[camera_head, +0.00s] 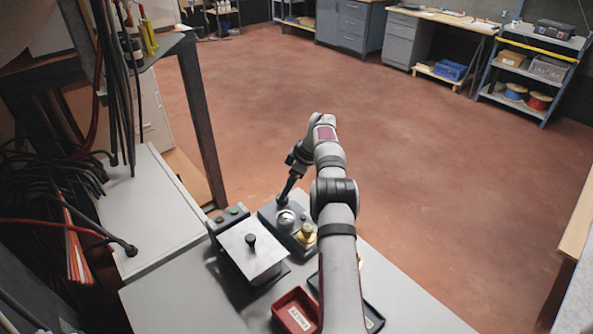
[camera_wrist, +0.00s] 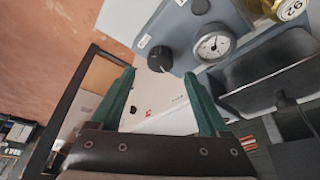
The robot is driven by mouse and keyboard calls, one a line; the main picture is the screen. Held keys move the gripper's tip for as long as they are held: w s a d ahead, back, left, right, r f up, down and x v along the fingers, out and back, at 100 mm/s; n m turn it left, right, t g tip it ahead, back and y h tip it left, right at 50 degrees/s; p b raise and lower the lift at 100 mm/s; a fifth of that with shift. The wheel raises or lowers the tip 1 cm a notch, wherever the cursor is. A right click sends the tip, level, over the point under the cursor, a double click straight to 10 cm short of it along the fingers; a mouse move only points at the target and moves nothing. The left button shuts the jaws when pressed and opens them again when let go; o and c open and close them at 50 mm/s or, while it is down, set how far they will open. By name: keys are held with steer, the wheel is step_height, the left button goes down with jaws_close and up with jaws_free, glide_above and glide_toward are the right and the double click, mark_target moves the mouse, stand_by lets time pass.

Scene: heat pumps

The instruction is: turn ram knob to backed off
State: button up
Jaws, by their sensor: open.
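A black ribbed knob (camera_wrist: 160,58), which I take to be the ram knob, stands on the blue-grey unit (camera_wrist: 172,27) in the wrist view. A small white label sits beside it; its text is too small to read. My gripper (camera_wrist: 160,74) is open with its two green fingers apart. The knob shows between and just beyond the fingertips, and I see no contact. In the head view my gripper (camera_head: 284,198) points down over the unit's far left corner and hides the knob. A round dial gauge (camera_wrist: 213,45) is right of the knob.
A brass part (camera_head: 306,234) stands on the unit near the gauge. A grey lidded box (camera_head: 252,262) with a black handle is left of the unit. A red bin (camera_head: 297,310) is nearer, beside my arm. Cables (camera_head: 60,185) hang at the left.

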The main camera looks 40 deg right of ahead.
steer(key=v, duration=1.1)
steer(key=shift+s+r, duration=0.15)
steer(key=shift+r, duration=0.1)
steer(key=shift+d, duration=0.15)
steer(key=a+m+h, duration=0.3)
steer(key=a+m, duration=0.2)
steer(key=m, duration=0.4)
steer(key=shift+t, duration=0.4)
steer(key=x, duration=1.5)
steer(key=shift+s+d+f, duration=0.25)
steer(key=shift+f, duration=0.05)
